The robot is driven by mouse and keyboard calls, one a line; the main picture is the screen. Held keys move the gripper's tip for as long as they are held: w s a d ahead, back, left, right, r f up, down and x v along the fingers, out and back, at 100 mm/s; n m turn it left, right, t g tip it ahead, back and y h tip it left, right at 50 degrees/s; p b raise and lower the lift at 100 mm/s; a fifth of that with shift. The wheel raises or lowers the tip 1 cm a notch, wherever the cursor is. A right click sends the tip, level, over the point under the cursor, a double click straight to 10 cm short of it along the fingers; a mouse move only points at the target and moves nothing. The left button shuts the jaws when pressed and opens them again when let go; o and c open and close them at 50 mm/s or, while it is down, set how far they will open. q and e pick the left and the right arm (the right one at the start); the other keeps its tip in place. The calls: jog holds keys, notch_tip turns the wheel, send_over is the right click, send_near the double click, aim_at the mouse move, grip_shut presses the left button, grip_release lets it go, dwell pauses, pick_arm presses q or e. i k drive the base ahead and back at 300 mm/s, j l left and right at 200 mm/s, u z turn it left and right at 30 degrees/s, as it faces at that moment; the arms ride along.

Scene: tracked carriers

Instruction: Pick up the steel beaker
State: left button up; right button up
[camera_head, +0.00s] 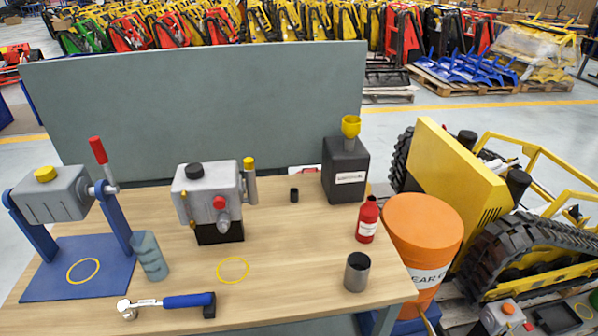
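The steel beaker (357,274) is a short, dark grey metal cylinder with an open top. It stands upright near the front right corner of the wooden workbench (290,275). Nothing touches it. Neither of my grippers shows in the head view.
A red bottle (367,221) stands behind the beaker. A blue-handled ratchet (170,302) lies at the front left. A blue-grey ribbed cylinder (149,256) stands near the blue stand (75,270). An orange drum (423,235) is beside the right edge. The bench left of the beaker is clear.

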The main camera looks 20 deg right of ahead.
aim_at(358, 267)
jog(key=z, duration=1.1)
